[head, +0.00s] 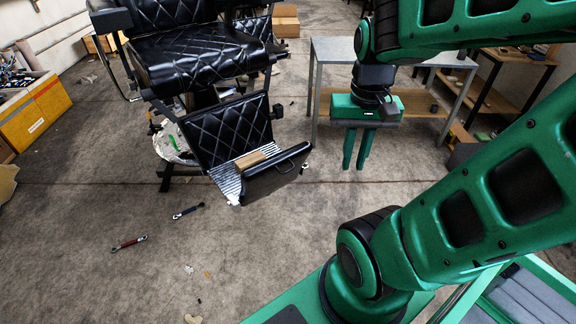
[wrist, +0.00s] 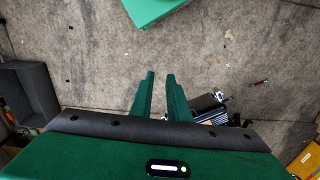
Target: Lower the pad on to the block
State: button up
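The black pad (head: 277,175) with a bar handle (head: 292,159) stands tilted up at the front edge of the barber chair's ribbed metal footrest (head: 228,182). The tan block (head: 250,160) lies on the footrest behind the pad, which partly hides it. The pad does not touch the block along the part that I can see. My gripper (head: 357,163) points down, to the right of the pad and apart from it. Its two fingers have a gap with nothing between them, also in the wrist view (wrist: 159,82). The footrest area shows partly behind my gripper there.
The chair's quilted black leg panel (head: 229,130) rises behind the footrest. A grey metal table (head: 333,50) stands behind my gripper. Two tools (head: 188,211) (head: 129,243) lie on the floor. Yellow boxes (head: 35,110) stand at left. The floor before the pad is mostly clear.

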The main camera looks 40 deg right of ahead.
jog(key=w+d+f+m, duration=0.1)
jog(key=w+f+m, duration=0.1)
jog(key=w, duration=0.4)
jog(key=w+d+f+m, duration=0.1)
jog(key=w+f+m, duration=0.2)
jog(key=w, duration=0.4)
jog(key=m+t, duration=0.2)
jog(key=m, duration=0.3)
send_near(288, 171)
jog(key=f, duration=0.2)
jog(key=w+f, duration=0.1)
jog(key=f, duration=0.4)
jog(key=shift+w+d, duration=0.15)
jog(key=shift+w, duration=0.25)
grip_shut()
